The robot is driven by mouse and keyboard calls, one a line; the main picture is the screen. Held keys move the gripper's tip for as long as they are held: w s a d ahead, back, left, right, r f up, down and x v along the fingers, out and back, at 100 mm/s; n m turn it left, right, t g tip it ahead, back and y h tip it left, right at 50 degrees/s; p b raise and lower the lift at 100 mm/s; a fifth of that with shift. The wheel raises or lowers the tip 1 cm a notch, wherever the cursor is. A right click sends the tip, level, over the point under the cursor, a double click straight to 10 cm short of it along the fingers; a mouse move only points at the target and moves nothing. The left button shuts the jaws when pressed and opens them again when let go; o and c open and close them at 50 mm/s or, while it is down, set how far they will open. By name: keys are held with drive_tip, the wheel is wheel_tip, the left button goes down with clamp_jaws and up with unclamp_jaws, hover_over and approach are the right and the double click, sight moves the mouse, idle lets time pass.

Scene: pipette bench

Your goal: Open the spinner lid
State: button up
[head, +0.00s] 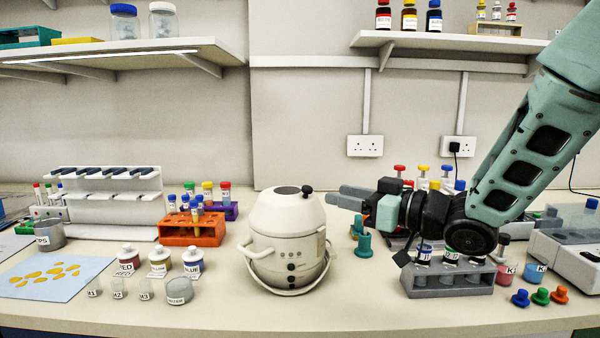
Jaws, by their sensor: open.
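The spinner (287,262) is a rounded cream device in the middle of the bench, with small dark controls on its front. Its domed lid (284,212) sits down on the body and looks closed. A dark oval shows on top of the lid, and a black knob (307,191) stands at its upper right edge. My gripper (340,197) is just right of the lid, at about the height of its upper part. Its grey fingers point left toward the knob, and they look open and empty.
An orange rack (191,228) and labelled jars (193,263) stand left of the spinner. A grey tube rack (450,280) is below my arm, with coloured caps (541,296) to its right. A teal object (364,245) stands close behind right. Bench in front is clear.

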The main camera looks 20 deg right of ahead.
sight(309, 188)
drive_tip(key=p, duration=0.3)
drive_tip(key=w+a+p, duration=0.1)
drive_tip(key=p, duration=0.2)
drive_tip(key=shift+w+a+r+p, duration=0.15)
drive_tip(key=shift+r+p, duration=0.1)
drive_tip(key=shift+p, duration=0.15)
drive_tip(key=shift+p, duration=0.5)
drive_tip(key=x, duration=0.3)
drive_tip(key=p+x, duration=0.1)
drive_tip(key=x, duration=0.2)
drive_tip(key=p+x, duration=0.1)
drive_tip(key=x, duration=0.2)
drive_tip(key=shift+f, duration=0.35)
clamp_jaws()
